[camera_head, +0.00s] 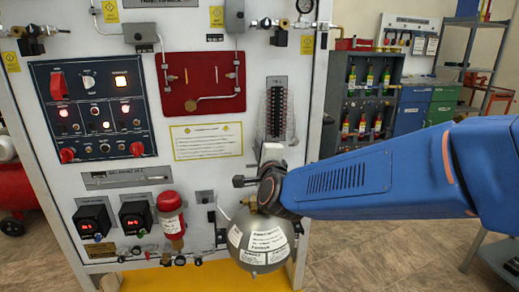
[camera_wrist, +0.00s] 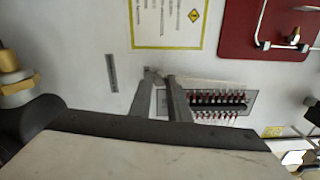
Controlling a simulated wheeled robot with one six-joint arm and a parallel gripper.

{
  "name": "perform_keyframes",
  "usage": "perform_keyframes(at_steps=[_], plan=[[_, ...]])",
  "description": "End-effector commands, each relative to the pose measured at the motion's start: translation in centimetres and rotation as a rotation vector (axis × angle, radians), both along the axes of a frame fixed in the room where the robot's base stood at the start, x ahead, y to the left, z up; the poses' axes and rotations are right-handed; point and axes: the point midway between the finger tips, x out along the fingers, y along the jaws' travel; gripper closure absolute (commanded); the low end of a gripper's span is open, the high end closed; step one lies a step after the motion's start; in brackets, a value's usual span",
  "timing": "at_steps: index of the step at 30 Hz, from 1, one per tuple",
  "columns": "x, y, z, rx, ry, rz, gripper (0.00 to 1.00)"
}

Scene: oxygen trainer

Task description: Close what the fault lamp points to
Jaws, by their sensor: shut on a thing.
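My gripper (camera_head: 243,182) is at the white panel (camera_head: 210,110), just below a vertical dark strip with rows of small parts (camera_head: 277,112). In the wrist view both fingers (camera_wrist: 162,78) nearly meet on a thin pale piece (camera_wrist: 205,80) running along that strip (camera_wrist: 225,103). Whether this piece is a cover edge is hard to tell. Which one is the fault lamp cannot be read.
A red plate with piping (camera_head: 205,70) and a yellow-edged notice (camera_head: 207,141) are left of the strip. A grey round tank (camera_head: 262,240) hangs below my gripper, with a red bottle (camera_head: 171,217) to its left. A rack of small bottles (camera_head: 358,100) stands behind at right.

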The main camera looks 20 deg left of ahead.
Motion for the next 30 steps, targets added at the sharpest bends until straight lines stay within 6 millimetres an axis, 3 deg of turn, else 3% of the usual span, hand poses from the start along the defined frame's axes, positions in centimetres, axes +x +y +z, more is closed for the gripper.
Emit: perform_keyframes(at_steps=[9,25,26,27,28,30], plan=[[-0.01,-0.06,-0.19,0.098,0.064,-0.001,1.00],[-0.01,-0.06,-0.23,0.118,0.077,0.000,1.00],[-0.01,-0.06,-0.23,0.118,0.077,0.000,0.81],[-0.01,-0.06,-0.24,0.118,0.077,0.000,0.72],[-0.01,-0.06,-0.22,0.117,0.077,0.000,0.65],[-0.01,-0.05,-0.18,0.118,0.076,-0.001,0.65]])
